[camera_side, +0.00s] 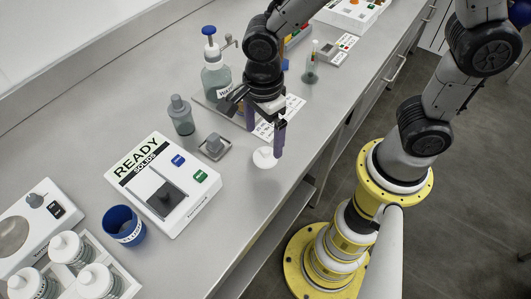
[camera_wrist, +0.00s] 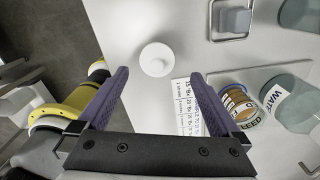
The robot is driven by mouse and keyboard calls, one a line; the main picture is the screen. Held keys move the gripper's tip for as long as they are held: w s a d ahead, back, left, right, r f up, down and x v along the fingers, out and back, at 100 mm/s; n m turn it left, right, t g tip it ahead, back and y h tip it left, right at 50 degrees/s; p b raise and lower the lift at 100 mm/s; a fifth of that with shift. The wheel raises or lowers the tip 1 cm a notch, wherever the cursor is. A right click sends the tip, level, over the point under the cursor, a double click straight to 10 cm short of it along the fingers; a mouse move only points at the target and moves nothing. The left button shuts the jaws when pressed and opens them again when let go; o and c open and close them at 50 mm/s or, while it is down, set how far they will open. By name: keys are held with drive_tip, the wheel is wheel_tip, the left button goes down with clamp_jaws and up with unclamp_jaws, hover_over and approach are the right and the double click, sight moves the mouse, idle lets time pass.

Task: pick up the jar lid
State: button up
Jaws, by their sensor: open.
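The jar lid (camera_side: 264,157) is a small white round disc with a knob, lying flat on the grey bench in the side view. In the wrist view the lid (camera_wrist: 156,59) lies ahead of my fingertips, a little left of the midline between them. My gripper (camera_side: 265,136) is over the bench right by the lid, with one purple finger overlapping the lid's right side in the side view. In the wrist view my gripper (camera_wrist: 160,78) has its two purple fingers wide apart with nothing between them. I cannot tell the exact height of the fingertips above the bench.
A printed sheet (camera_wrist: 187,108) lies close to the lid. A grey weight on a small plate (camera_side: 214,147), a grey bottle (camera_side: 181,116), a READY panel (camera_side: 165,185) and a wash bottle (camera_side: 215,78) stand around. A blue cup (camera_side: 124,226) is front left. The bench edge is near the lid.

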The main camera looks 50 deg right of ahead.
sight(265, 150)
drive_tip(key=shift+s+a+f, duration=0.1)
drive_tip(key=shift+s+f, duration=0.05)
drive_tip(key=shift+f, duration=1.2)
drive_tip(key=shift+s+f, duration=0.1)
drive_tip(key=shift+f, duration=1.2)
drive_tip(key=c, duration=1.3)
drive_tip(key=shift+r, duration=0.1)
